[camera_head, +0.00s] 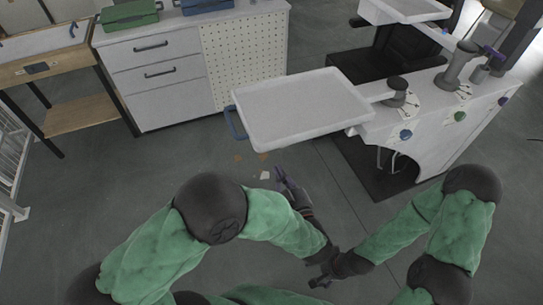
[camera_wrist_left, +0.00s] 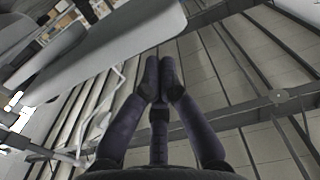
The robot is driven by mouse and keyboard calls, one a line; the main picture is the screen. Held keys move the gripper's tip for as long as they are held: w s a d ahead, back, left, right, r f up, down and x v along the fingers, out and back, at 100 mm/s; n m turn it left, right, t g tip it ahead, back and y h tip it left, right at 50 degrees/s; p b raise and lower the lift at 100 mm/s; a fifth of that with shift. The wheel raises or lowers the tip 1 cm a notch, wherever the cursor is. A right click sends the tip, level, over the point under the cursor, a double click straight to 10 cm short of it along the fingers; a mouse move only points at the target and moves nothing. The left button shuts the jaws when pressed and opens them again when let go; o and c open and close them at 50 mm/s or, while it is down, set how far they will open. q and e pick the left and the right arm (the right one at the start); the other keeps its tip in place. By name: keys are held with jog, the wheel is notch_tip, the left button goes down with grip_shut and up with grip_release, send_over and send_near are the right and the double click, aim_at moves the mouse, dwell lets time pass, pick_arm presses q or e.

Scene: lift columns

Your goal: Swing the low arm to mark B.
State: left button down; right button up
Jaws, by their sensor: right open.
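The low arm is a white tray (camera_head: 300,105) with a blue handle (camera_head: 235,122) at its left end. It reaches left from a dark short column (camera_head: 397,88) on a white cabinet. A pale marked plate (camera_head: 405,106) lies around that column; its letters are too small to read, so I cannot tell mark B. My left gripper (camera_head: 284,177) is below the tray in the picture, right of the handle and apart from it. In the left wrist view its fingers (camera_wrist_left: 161,75) are shut with nothing between them. My right gripper (camera_head: 318,282) is open and empty, lower down near my body.
A higher white tray (camera_head: 405,8) is on a taller column (camera_head: 460,62) behind. The white cabinet (camera_head: 440,130) has blue, green and purple knobs. A drawer unit (camera_head: 160,75) and a wooden workbench (camera_head: 75,90) stand at left.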

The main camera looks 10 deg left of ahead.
aim_at(268, 148)
pick_arm(q)
jog(key=b+x, duration=0.2)
jog(key=x, duration=0.5)
jog(key=shift+w, duration=0.1)
pick_arm(e)
notch_tip(268, 148, down, 2)
jog(key=shift+f, duration=0.15)
pick_arm(q)
jog(key=shift+a, duration=0.1)
